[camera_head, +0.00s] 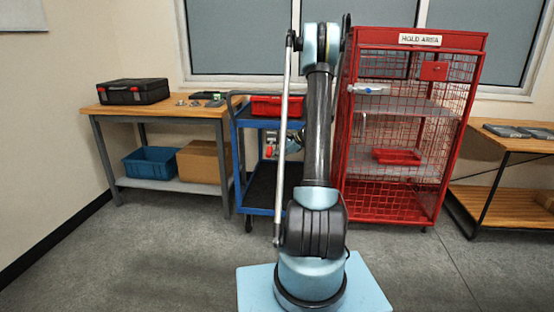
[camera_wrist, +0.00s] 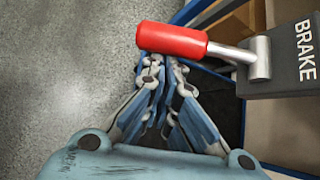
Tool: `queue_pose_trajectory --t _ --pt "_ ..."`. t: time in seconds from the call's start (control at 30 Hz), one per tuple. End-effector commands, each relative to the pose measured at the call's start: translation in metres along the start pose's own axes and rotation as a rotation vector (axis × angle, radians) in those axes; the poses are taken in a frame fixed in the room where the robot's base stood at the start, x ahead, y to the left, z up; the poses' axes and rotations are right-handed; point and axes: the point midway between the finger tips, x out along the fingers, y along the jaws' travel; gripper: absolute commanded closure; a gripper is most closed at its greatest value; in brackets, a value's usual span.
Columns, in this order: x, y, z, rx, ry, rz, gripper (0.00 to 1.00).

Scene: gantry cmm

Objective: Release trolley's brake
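The blue trolley (camera_head: 238,165) stands behind my arm in the head view, between the wooden bench and the red cage. Its brake is a dark box (camera_wrist: 285,72) marked BRAKE at the right of the wrist view. A metal lever with a red handle (camera_wrist: 172,40) sticks out leftward from it, roughly level in the picture. A small red part, likely this handle, shows in the head view (camera_head: 268,151). My gripper (camera_wrist: 164,72) has its fingers drawn together with nothing seen between them. Its tips are close to the handle's lower edge; contact is unclear. My arm partly hides the trolley.
A red tray (camera_head: 275,106) sits on the trolley's top. The bench (camera_head: 165,111) at left carries a black case (camera_head: 133,91). The red mesh cage (camera_head: 412,45) stands close on the trolley's right. Grey floor (camera_head: 150,260) in front is clear.

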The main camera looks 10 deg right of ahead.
Motion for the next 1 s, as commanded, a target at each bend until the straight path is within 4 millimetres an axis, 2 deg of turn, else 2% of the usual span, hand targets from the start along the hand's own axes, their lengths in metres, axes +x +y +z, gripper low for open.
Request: queue_pose_trajectory --t 0.4,1.0 --pt "-0.025 -0.001 0.025 0.248 -0.001 0.250 1.00" --pt "-0.047 -0.011 0.048 0.241 -0.001 0.241 1.00"
